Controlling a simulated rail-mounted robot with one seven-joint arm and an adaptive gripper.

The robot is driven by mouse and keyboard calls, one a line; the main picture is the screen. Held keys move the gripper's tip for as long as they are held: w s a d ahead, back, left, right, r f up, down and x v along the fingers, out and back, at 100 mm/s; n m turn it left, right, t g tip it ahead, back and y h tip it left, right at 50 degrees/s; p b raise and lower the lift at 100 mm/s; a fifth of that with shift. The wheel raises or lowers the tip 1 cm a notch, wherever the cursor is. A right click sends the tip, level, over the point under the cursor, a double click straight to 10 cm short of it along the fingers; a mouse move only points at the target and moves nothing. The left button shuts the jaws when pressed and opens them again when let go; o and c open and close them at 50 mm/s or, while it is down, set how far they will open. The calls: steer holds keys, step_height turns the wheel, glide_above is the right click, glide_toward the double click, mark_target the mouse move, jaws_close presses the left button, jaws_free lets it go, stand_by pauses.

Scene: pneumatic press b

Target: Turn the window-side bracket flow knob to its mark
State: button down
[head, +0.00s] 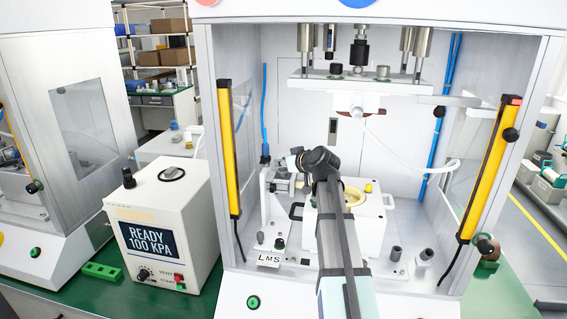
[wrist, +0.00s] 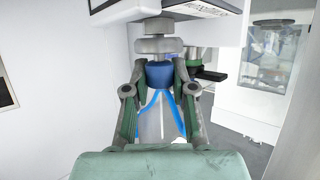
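In the wrist view a blue ribbed knob (wrist: 160,74) sits against a stepped grey metal fitting (wrist: 158,46). My gripper (wrist: 160,70) has one finger on each side of the knob, and the green pads appear to touch its sides. No mark on the knob can be made out. In the head view my gripper (head: 293,160) is at the left of the press interior, close to a small dark-blue fitting (head: 265,153) with a blue tube above it. The knob itself cannot be told apart there.
A white block with a light ring (head: 354,196) stands right of my gripper. The press head plate (head: 352,86) hangs above. Yellow light-curtain bars (head: 229,150) flank the opening. A READY 100 KPA box (head: 150,240) stands at left. In the wrist view, blue tubes (wrist: 148,104) pass between the fingers.

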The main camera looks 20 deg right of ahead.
steer(key=shift+m+h, duration=0.3)
steer(key=shift+h, duration=0.1)
steer(key=shift+a+r+m+h+p, duration=0.15)
steer(key=shift+m+h+p, duration=0.9)
steer(key=shift+h, duration=0.25)
steer(key=m+h, duration=0.2)
steer(key=shift+w+h, duration=0.1)
steer(key=shift+h, duration=0.2)
steer(key=shift+f+m+g+h+b, duration=0.3)
steer(key=shift+m+g+h, duration=0.2)
steer(key=shift+m+h, duration=0.45)
steer(key=m+g+h+b, duration=0.1)
steer(key=m+h+b, duration=0.1)
steer(key=b, duration=0.1)
steer(key=shift+w+f, duration=0.1)
steer(key=shift+m+g+h+b, duration=0.5)
steer(key=shift+m+h+b, duration=0.1)
steer(key=shift+b, duration=0.55)
steer(key=shift+r+m+g+h+b, duration=0.2)
steer(key=shift+m+g+h+b, duration=0.25)
steer(key=shift+b, duration=0.4)
steer(key=shift+m, duration=0.25)
